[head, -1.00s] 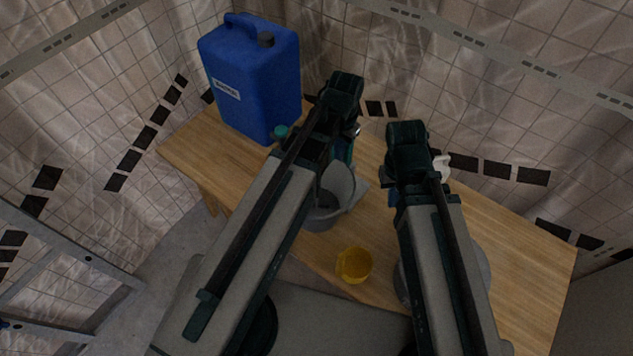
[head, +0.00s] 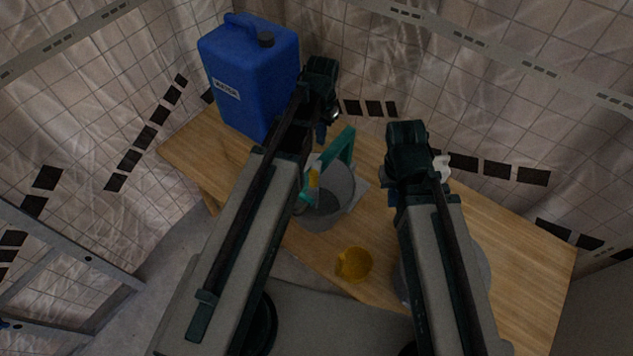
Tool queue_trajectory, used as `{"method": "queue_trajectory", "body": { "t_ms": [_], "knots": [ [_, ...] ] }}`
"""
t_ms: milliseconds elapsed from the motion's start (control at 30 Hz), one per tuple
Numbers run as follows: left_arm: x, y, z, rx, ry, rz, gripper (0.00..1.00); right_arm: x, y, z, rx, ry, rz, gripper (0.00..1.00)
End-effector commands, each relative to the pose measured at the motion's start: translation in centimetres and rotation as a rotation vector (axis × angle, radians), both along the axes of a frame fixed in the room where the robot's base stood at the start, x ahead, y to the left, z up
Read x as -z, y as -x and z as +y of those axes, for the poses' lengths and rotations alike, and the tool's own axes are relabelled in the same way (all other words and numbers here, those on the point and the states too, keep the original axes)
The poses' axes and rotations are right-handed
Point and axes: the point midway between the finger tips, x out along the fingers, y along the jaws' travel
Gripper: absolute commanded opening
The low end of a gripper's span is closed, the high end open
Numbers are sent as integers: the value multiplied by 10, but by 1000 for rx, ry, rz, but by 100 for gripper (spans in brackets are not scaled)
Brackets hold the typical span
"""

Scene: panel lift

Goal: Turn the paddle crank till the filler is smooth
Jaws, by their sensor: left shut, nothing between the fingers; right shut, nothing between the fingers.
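A grey bucket (head: 342,188) stands on the wooden bench, partly covered by my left arm. The state of the filler inside is not clear. My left gripper (head: 322,134) is shut and empty, behind and above the bucket, apart from the teal frame; its tips are partly hidden. My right gripper (head: 392,200) is shut and empty, right of the bucket, mostly hidden by its own arm.
A blue jerrycan (head: 250,75) stands at the bench's back left. A yellow cup (head: 354,264) sits near the front edge. A grey round container (head: 482,270) and a white item (head: 442,168) are partly behind my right arm. The bench (head: 520,260) is clear at right.

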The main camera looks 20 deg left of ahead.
Motion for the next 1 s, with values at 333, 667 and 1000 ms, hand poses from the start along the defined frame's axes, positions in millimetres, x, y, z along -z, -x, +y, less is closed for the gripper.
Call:
{"method": "queue_trajectory", "body": {
  "t_ms": [333,667,1000],
  "knots": [
    [0,16,27,-3,0,0,0,0,0,0,0,0,0,0],
    [0,24,45,0,0,0,0,0,0,0,0,0,0,0],
    [0,57,54,-1,0,0,0,0,0,0,0,0,0,0]
  ]
}}
